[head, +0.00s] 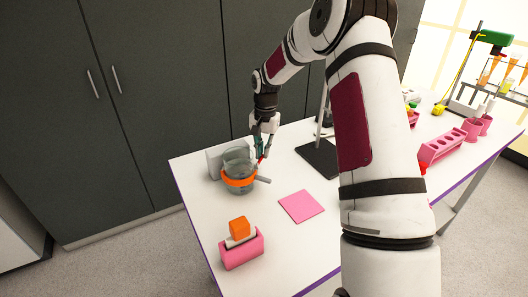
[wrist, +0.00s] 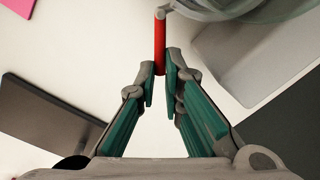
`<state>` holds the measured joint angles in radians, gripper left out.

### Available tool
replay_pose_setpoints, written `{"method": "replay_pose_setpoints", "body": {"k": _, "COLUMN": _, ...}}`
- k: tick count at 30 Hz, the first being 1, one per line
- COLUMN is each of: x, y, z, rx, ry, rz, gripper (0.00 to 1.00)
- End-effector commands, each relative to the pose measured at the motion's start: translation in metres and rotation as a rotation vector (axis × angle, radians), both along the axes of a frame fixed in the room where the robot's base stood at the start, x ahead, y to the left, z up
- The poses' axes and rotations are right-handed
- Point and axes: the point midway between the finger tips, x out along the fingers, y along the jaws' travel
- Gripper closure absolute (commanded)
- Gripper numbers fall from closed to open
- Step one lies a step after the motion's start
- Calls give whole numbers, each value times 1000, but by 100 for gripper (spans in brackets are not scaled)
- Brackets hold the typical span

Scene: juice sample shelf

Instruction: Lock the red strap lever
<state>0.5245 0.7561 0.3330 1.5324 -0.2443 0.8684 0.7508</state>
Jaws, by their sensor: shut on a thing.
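The red strap lever (wrist: 160,42) runs down from a small grey pivot at the top of the wrist view, and its lower end lies between my fingertips. My gripper (wrist: 161,72) is shut on that end. In the head view my gripper (head: 260,150) hangs beside the right side of a glass vessel (head: 239,158) with an orange strap (head: 238,181) around it. The lever shows there only as a small red bit (head: 261,158) at the fingertips. The vessel's rim also shows in the wrist view (wrist: 225,12).
A grey block (head: 214,160) stands behind the vessel, and a grey rod (head: 263,180) sticks out at its right. A pink mat (head: 301,206), a pink holder (head: 242,250) with an orange-topped item, and a black stand base (head: 318,158) are nearby. White table shows between them.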

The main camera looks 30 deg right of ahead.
Motion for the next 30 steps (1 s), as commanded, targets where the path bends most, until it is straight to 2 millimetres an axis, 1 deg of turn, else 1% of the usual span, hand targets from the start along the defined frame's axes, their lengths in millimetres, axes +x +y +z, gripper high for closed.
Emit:
{"method": "replay_pose_setpoints", "body": {"k": 9, "x": 9, "y": 8, "z": -1, "rx": 0, "ry": 0, "rz": 217, "gripper": 100}}
{"method": "replay_pose_setpoints", "body": {"k": 15, "x": 11, "y": 12, "z": 0, "rx": 0, "ry": 0, "rz": 314, "gripper": 100}}
{"method": "replay_pose_setpoints", "body": {"k": 22, "x": 12, "y": 14, "z": 0, "rx": -1, "ry": -1, "rz": 366, "gripper": 100}}
{"method": "replay_pose_setpoints", "body": {"k": 30, "x": 12, "y": 14, "z": 0, "rx": 0, "ry": 0, "rz": 373, "gripper": 100}}
